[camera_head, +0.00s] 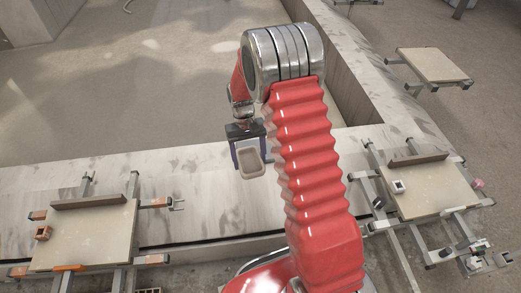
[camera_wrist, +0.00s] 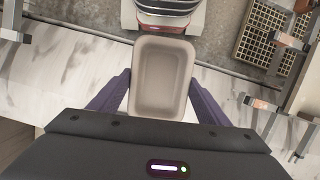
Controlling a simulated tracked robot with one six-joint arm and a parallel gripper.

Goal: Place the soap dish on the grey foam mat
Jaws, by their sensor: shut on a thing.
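The soap dish is a beige-grey rectangular tray with rounded corners and a hollow middle (camera_head: 250,162). It shows large and empty in the wrist view (camera_wrist: 163,78). My gripper (camera_head: 250,150) is shut on the soap dish, with one purple-grey finger on each side of it in the wrist view (camera_wrist: 161,92). The dish is held over the pale marble-patterned surface; its height is hard to tell. I cannot pick out a grey foam mat in either view.
A beige board (camera_head: 85,236) on a metal frame stands at left, with a small brown block (camera_head: 44,233). A similar board (camera_head: 425,188) at right carries a small cube (camera_head: 398,186). Another board (camera_head: 433,65) stands far right. A dark grid (camera_wrist: 267,35) shows in the wrist view.

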